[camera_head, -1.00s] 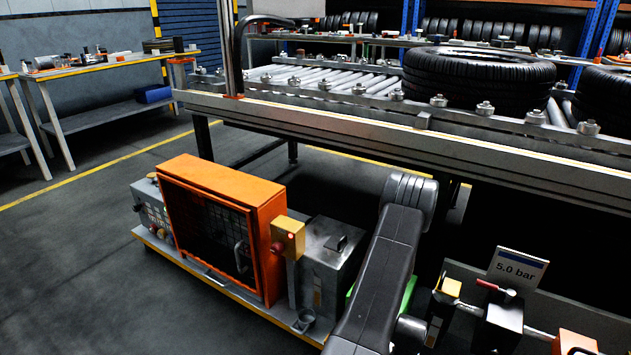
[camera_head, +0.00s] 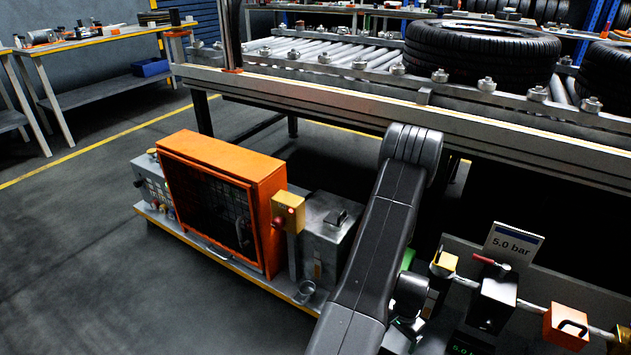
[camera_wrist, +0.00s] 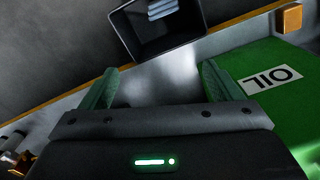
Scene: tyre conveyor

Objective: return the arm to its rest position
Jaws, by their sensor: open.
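My gripper (camera_wrist: 157,88) shows in the wrist view with its two green fingers spread apart and nothing between them. Beyond the fingers are a grey surface and a dark open bin (camera_wrist: 160,40) holding light blue pieces. A green box marked OIL (camera_wrist: 275,90) is right beside the right finger; I cannot tell whether they touch. In the head view my dark arm rises at the centre right and bends in front of the conveyor frame. My gripper is not clear in that view.
An orange guarded cage (camera_head: 225,200) stands left of the arm. At right are a 5.0 bar sign (camera_head: 513,246) and a pipe with valves (camera_head: 535,312). Open floor lies at far left.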

